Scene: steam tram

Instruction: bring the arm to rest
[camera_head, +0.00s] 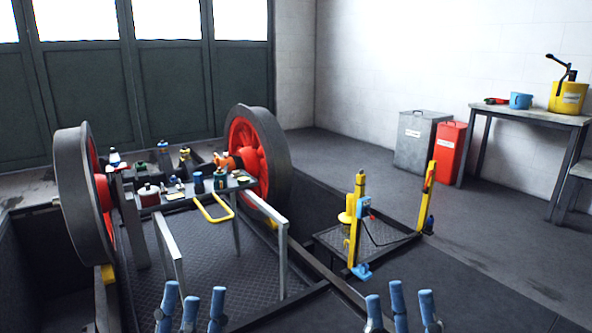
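My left gripper (191,305) shows at the bottom edge, left of centre, with its blue fingers pointing up and spread apart. My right gripper (400,307) shows at the bottom edge, right of centre, in a similar pose. Both are open, with nothing seen between the fingers. The arms behind them are out of view below the frame. The two grippers are well apart from each other.
A wheelset with red-centred wheels (262,155) and a narrow bench (176,195) holding cans stand ahead, left. A yellow-post trolley (356,225) is right of centre. Grey (415,150) and red (450,145) bins and a table (530,114) stand by the wall.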

